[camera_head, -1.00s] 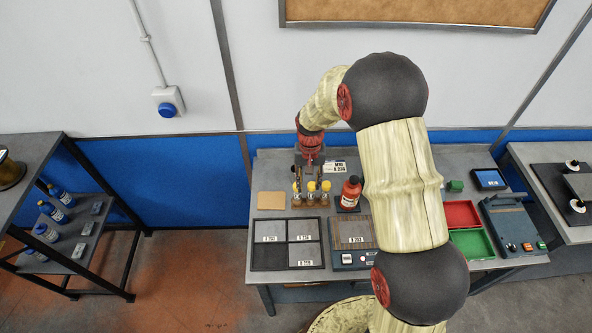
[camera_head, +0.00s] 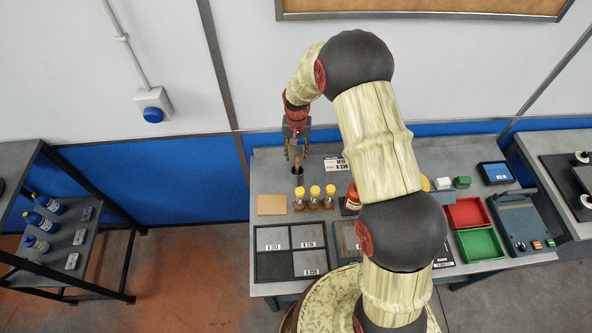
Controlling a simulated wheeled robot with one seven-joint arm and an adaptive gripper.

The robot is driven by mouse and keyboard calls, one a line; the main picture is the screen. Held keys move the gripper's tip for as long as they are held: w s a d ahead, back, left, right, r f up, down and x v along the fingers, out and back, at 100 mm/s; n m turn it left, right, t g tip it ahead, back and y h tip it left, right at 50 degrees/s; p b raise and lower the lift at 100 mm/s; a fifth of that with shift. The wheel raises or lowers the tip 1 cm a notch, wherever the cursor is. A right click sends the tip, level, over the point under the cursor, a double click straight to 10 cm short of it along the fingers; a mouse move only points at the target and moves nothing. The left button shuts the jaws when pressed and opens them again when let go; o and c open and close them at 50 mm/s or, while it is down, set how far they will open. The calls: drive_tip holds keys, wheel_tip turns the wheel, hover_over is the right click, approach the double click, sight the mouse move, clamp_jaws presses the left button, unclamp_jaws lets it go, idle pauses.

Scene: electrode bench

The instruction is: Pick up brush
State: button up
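The brush (camera_head: 297,163) shows as a thin orange-brown handle standing upright in a small dark cup (camera_head: 298,179) at the back left of the bench. Its bristles are not visible. My gripper (camera_head: 297,153) points down just above the cup. Its two fingers are spread, one on each side of the upper handle. I see a gap between the fingers and the handle, though the view is small.
Yellow-capped bottles (camera_head: 314,194) stand in a row just in front of the cup. A tan pad (camera_head: 272,204) lies to the left. A red bottle (camera_head: 352,197) stands to the right, partly behind my arm. A four-part dark tray (camera_head: 271,262) lies in front.

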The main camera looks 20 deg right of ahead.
hover_over(297, 173)
drive_tip(key=f, duration=0.6)
drive_tip(key=shift+w+d+f, duration=0.15)
drive_tip(key=shift+w+f, duration=0.2)
drive_tip(key=shift+f, duration=0.05)
drive_tip(key=shift+c, duration=0.5)
drive_tip(key=c, duration=0.8)
